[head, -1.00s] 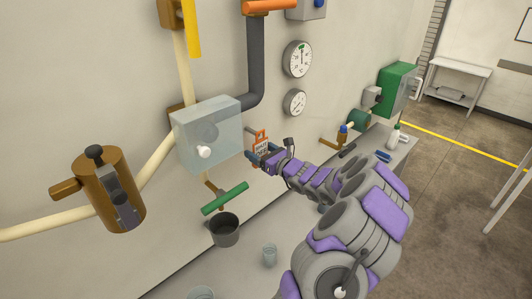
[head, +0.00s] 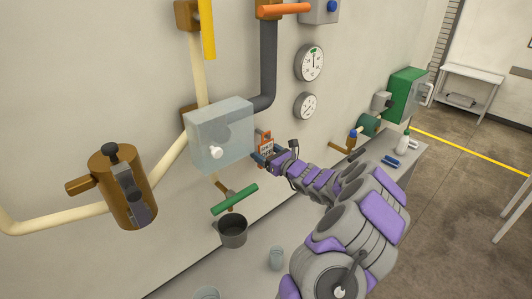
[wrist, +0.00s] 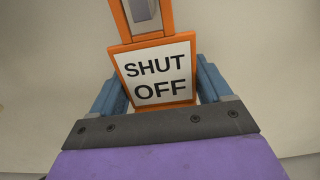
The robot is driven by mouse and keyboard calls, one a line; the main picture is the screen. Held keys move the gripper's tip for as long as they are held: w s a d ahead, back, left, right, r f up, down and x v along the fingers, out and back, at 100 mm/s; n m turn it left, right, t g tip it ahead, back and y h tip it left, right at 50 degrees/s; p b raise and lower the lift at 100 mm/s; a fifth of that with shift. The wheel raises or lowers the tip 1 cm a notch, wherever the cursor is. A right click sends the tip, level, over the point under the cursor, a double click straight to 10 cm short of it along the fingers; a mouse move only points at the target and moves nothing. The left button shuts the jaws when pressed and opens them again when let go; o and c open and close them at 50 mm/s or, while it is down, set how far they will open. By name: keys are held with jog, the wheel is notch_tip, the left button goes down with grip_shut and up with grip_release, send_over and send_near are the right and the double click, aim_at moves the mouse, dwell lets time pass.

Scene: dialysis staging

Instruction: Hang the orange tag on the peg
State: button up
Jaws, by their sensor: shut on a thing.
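The orange tag (head: 265,143) is held upright close to the wall, just right of the clear box. In the wrist view the tag (wrist: 154,72) shows a white face reading "SHUT OFF" and an orange loop above, cut off by the top edge. My gripper (head: 259,157) is shut on the tag, with blue fingers on either side of its lower part. A grey piece (wrist: 143,12), possibly the peg, shows through the loop's opening. I cannot tell whether the loop is around it or in front of it. The peg is not clear in the head view.
A clear box (head: 220,138) with a white knob is just left of the tag. Two gauges (head: 309,63) are on the wall above right. A green-handled valve (head: 234,199) and a dark cup (head: 232,231) are below left. A glass (head: 276,258) stands on the counter.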

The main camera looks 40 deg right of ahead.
jog(key=shift+d, duration=0.1)
jog(key=o, duration=1.1)
jog(key=shift+d, duration=0.1)
jog(key=shift+c, duration=0.2)
jog(key=shift+s, duration=0.1)
jog(key=s+d+b, duration=0.1)
jog(key=s+b, duration=0.1)
jog(key=s, duration=1.5)
jog(key=shift+d+f, duration=0.15)
jog(key=shift+d, duration=0.1)
jog(key=shift+s, duration=0.1)
